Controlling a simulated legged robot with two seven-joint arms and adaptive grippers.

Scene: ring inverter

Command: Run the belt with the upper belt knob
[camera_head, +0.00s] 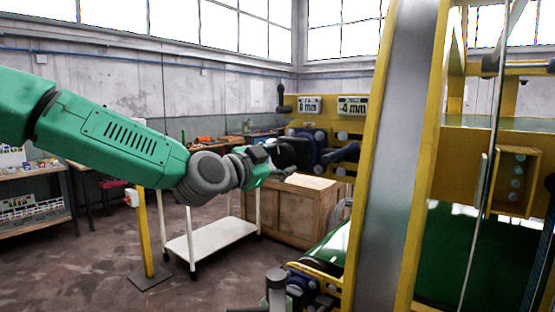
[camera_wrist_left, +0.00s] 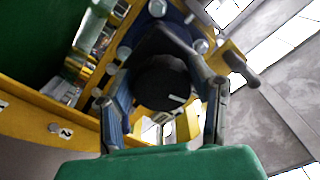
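A round black knob (camera_wrist_left: 162,82) with a white mark on its face sits on the yellow machine frame in the left wrist view. In the head view the dark knob (camera_head: 290,152) is partly hidden by my gripper, in front of a blue mount (camera_head: 312,146) below the "6 mm" and "-4 mm" signs. My left gripper (camera_wrist_left: 164,90) is open, with one finger on each side of the knob. Gaps show between fingers and knob; I cannot tell whether they touch. It also shows in the head view (camera_head: 280,162). My right gripper is not in view.
A tall yellow-edged machine column (camera_head: 398,150) stands to the right of the gripper. A white cart (camera_head: 212,240) and wooden crate (camera_head: 290,210) stand behind. Open floor lies at left.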

